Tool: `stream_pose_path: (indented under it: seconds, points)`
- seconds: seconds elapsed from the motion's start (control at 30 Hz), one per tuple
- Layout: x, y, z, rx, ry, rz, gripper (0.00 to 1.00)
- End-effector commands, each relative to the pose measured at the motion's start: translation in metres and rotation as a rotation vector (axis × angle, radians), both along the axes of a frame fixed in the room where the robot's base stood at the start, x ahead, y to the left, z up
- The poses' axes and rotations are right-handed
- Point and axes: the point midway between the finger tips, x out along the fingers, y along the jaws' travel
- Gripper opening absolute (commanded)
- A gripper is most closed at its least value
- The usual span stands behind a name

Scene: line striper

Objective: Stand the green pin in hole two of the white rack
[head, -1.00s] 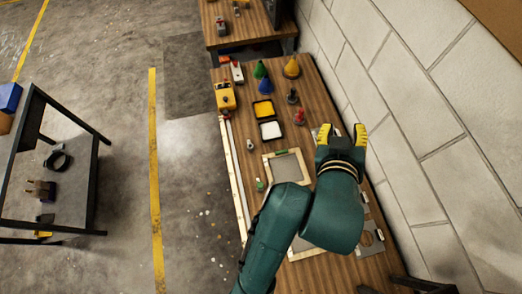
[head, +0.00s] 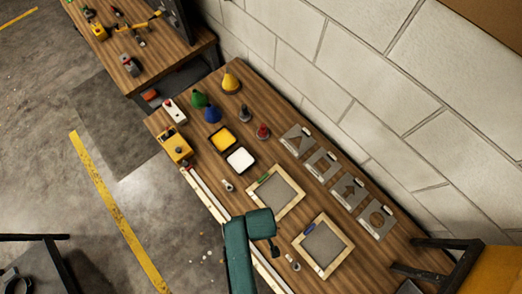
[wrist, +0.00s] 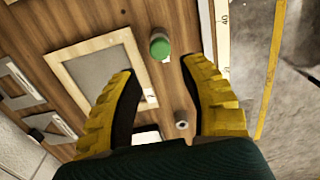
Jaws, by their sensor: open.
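The green pin (wrist: 159,46) shows in the wrist view as a round green top, seen nearly end-on above the wooden bench. My gripper (wrist: 158,70) is open and empty, its yellow fingers on either side of the view, with the pin beyond and between the tips. In the head view my teal arm hides the pin and the gripper. A small white block (head: 174,110) with a red spot at the bench's far left end looks like the white rack; its holes are too small to make out.
A framed grey screen (head: 276,194) lies beside my arm, a second (head: 324,246) nearer. Stencil plates (head: 347,191) line the wall side. Yellow (head: 222,139) and white (head: 241,160) trays, cones and a yellow box (head: 175,147) stand toward the far end. A long pale rule (head: 209,196) runs along the bench edge.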

Motion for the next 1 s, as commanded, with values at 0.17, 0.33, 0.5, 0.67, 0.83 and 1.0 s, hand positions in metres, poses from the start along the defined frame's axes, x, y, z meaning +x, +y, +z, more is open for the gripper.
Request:
stream_pose_path:
  seconds: [0.17, 0.33, 0.5, 0.67, 0.83, 1.0]
  points:
    - [0.000, 0.000, -0.031, 0.001, -0.002, -0.001, 0.43]
    - [0.001, 0.000, -0.051, 0.001, -0.002, -0.001, 0.43]
    - [0.001, 0.000, -0.069, 0.001, -0.002, -0.001, 0.43]
    - [0.001, 0.000, -0.082, 0.001, -0.002, -0.001, 0.43]
    - [0.001, 0.000, -0.084, 0.001, -0.004, -0.001, 0.43]
    - [0.001, 0.000, -0.083, 0.001, -0.003, -0.001, 0.43]
